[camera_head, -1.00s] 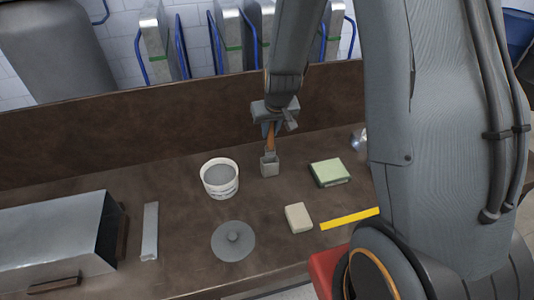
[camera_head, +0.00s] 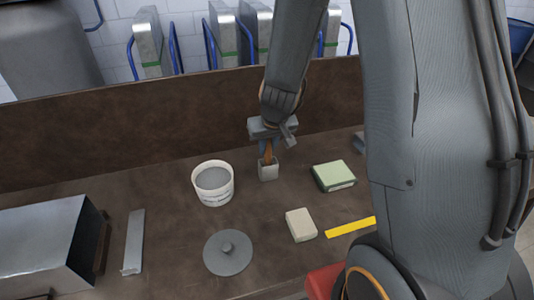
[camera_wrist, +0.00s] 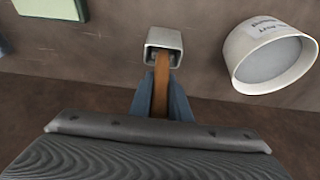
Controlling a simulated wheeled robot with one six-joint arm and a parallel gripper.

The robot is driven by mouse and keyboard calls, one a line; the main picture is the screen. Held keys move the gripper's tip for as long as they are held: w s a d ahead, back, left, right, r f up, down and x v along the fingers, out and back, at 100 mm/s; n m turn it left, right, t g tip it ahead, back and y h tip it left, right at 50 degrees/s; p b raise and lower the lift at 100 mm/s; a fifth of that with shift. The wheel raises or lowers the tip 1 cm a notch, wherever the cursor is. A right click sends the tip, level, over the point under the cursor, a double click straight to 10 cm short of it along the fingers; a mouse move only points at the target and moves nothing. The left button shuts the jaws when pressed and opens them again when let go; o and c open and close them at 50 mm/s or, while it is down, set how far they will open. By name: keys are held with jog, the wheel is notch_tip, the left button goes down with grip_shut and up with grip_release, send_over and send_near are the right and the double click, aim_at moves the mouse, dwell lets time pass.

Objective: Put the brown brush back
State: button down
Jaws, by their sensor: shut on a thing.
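The brown brush (camera_head: 267,156) is held in my gripper (camera_head: 267,147), and its handle (camera_wrist: 161,88) shows between the two fingers in the wrist view. Its lower end is inside the mouth of a small grey square holder (camera_head: 268,171) on the bench. The holder also shows in the wrist view (camera_wrist: 163,39). My gripper is shut on the brush, just above the holder. The brush's lower end is hidden inside the holder, so I cannot tell whether it touches the bottom.
A white bucket of grey material (camera_head: 213,182) stands just left of the holder. A green-topped block (camera_head: 334,175) lies right. A round grey lid (camera_head: 228,252), a beige block (camera_head: 301,225) and a yellow strip (camera_head: 350,227) lie nearer. A metal duct (camera_head: 45,245) sits left.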

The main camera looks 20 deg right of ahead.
jog(key=shift+f, duration=0.35)
jog(key=shift+f+b, duration=0.15)
jog(key=shift+b, duration=0.15)
jog(key=c, duration=1.7)
grip_release()
jog(key=shift+o, duration=0.2)
jog(key=shift+r, duration=0.2)
jog(key=p+v, duration=1)
jog(key=v, duration=0.2)
jog(key=s+r+g, duration=0.1)
jog(key=s+r, duration=0.3)
jog(key=s, duration=0.3)
jog(key=s+r+g, duration=0.1)
jog(key=s+r, duration=0.3)
jog(key=s, duration=0.3)
jog(key=shift+r, duration=0.3)
jog(key=shift+s+d, duration=0.1)
